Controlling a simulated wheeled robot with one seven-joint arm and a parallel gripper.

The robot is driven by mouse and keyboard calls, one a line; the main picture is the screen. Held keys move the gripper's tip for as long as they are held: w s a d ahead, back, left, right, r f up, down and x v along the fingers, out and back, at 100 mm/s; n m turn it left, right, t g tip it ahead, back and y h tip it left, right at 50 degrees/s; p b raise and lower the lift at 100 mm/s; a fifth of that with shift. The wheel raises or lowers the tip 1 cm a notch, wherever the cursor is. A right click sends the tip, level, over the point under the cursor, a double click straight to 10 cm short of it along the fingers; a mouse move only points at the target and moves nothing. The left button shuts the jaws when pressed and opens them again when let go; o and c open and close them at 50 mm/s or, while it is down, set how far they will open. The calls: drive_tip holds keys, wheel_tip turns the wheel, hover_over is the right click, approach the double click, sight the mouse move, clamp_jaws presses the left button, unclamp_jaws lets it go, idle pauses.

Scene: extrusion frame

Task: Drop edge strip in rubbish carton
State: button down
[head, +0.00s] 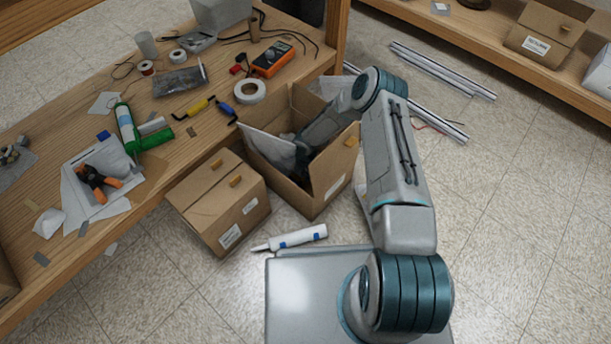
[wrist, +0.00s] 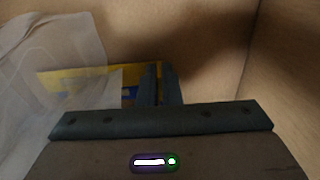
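The open rubbish carton (head: 333,178) stands on the floor beside the workbench, flaps up. My arm reaches down into it, and the carton wall hides my fingertips in the head view. In the wrist view my gripper (wrist: 159,82) is inside, its two dark fingers close together with only a narrow gap. Cardboard walls (wrist: 205,50) surround it. A yellow strip-like piece with blue marks (wrist: 85,70) lies at and behind the fingers; I cannot tell whether it is held. A translucent plastic sheet or bag (wrist: 50,90) is at the left. I cannot surely identify the edge strip.
A closed carton (head: 222,200) stands left of the open one. A white cartridge tube (head: 297,238) lies on the floor in front. The workbench (head: 150,190) holds tools, tape and a multimeter (head: 273,59). Metal extrusions (head: 445,72) lie on the floor behind. Floor at the right is clear.

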drive_tip(key=shift+f+b, duration=0.45)
drive_tip(key=shift+f, duration=0.2)
drive_tip(key=c, duration=1.6)
unclamp_jaws()
drive_tip(key=shift+r, duration=0.2)
